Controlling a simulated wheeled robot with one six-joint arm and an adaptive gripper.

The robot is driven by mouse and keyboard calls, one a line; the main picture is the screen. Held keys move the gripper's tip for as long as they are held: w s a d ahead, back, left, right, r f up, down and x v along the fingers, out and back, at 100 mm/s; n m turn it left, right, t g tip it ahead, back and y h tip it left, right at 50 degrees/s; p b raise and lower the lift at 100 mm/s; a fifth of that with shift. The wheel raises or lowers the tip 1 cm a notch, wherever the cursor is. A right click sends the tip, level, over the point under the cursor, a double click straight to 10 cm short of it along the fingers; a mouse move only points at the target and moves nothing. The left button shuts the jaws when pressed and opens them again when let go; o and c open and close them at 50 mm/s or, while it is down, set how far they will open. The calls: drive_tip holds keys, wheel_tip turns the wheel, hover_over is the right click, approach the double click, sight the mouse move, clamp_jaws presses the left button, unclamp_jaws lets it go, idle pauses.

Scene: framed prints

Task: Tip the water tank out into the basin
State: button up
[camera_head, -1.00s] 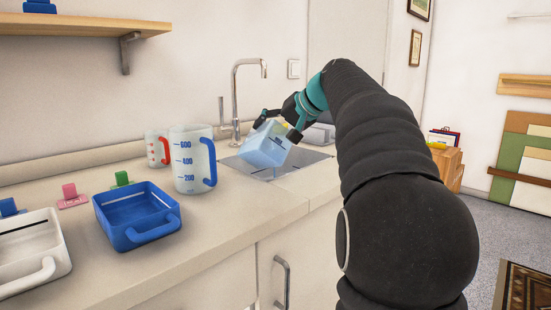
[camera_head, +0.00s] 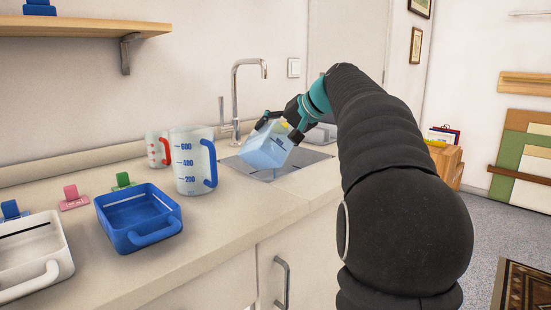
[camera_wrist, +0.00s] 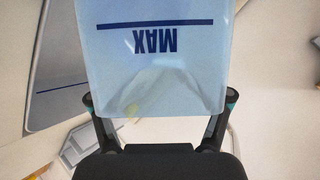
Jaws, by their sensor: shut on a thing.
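The water tank (camera_head: 265,149) is a translucent light-blue container, held tilted over the sink basin (camera_head: 288,172) at the back of the counter. In the wrist view the tank (camera_wrist: 150,70) fills the upper middle, with a dark line and the word MAX upside down. My gripper (camera_head: 276,122) is shut on the tank near its upper end, with one finger on each side. No stream of water can be made out, and the water level inside is unclear. The tank hides part of the basin.
A chrome faucet (camera_head: 235,95) stands behind the basin. Left of it are a large measuring jug (camera_head: 190,172) with a blue handle and a smaller red-handled jug (camera_head: 154,152). A blue tray (camera_head: 138,218) and a white tray (camera_head: 28,262) sit nearer on the counter.

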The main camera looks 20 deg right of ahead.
drive_tip(key=shift+w+d+f+p, duration=0.1)
drive_tip(key=shift+d+f+p, duration=0.1)
drive_tip(key=shift+p, duration=0.45)
idle(0.3)
drive_tip(key=shift+w+d+r+m+g+y+p, duration=0.15)
drive_tip(key=shift+m+y+p, duration=0.25)
drive_tip(key=shift+p, duration=0.4)
drive_tip(key=shift+w+d+r+m+g+y+p, duration=0.1)
drive_tip(key=shift+d+r+m+g+y+p, duration=0.2)
drive_tip(key=shift+p, duration=0.5)
drive_tip(key=shift+f, duration=0.2)
drive_tip(key=shift+w+d+r+m+y, duration=0.2)
drive_tip(key=shift+d+m+y, duration=0.15)
drive_tip(key=shift+y, duration=0.25)
idle(0.4)
drive_tip(key=shift+w+d+r+m+g+y, duration=0.1)
drive_tip(key=shift+w+d+m+g+y, duration=0.15)
drive_tip(key=shift+d+m+y, duration=0.15)
drive_tip(key=shift+w+d+r+m+g+y, duration=0.1)
drive_tip(key=shift+w+d+m+y, duration=0.15)
drive_tip(key=shift+d, duration=0.2)
idle(0.5)
drive_tip(key=shift+w+d+m+y, duration=0.15)
drive_tip(key=shift+d+m+y, duration=0.15)
drive_tip(key=shift+d+y, duration=0.25)
idle(1.6)
